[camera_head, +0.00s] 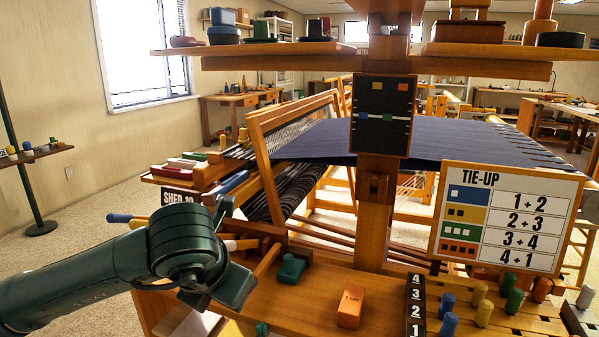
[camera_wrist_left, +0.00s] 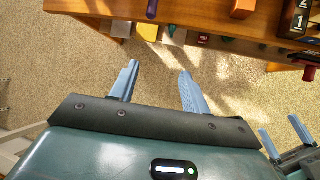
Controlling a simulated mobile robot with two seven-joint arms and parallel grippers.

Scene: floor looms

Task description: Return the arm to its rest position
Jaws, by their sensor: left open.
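My left arm (camera_head: 90,282) reaches in from the left in the head view, dark green, with its wrist bent down beside the loom bench. Its fingers are hidden there. In the left wrist view my left gripper (camera_wrist_left: 158,68) has two blue fingers apart with nothing between them, over bare carpet below the bench edge. My right gripper (camera_wrist_left: 278,123) shows at the lower right of that view, its two blue fingers apart and empty. The right arm is not in the head view.
The wooden bench (camera_head: 290,318) holds an orange block (camera_head: 351,306), a green piece (camera_head: 291,268) and several coloured pegs. The upright post (camera_head: 372,235) and tie-up board (camera_head: 507,217) stand to the right.

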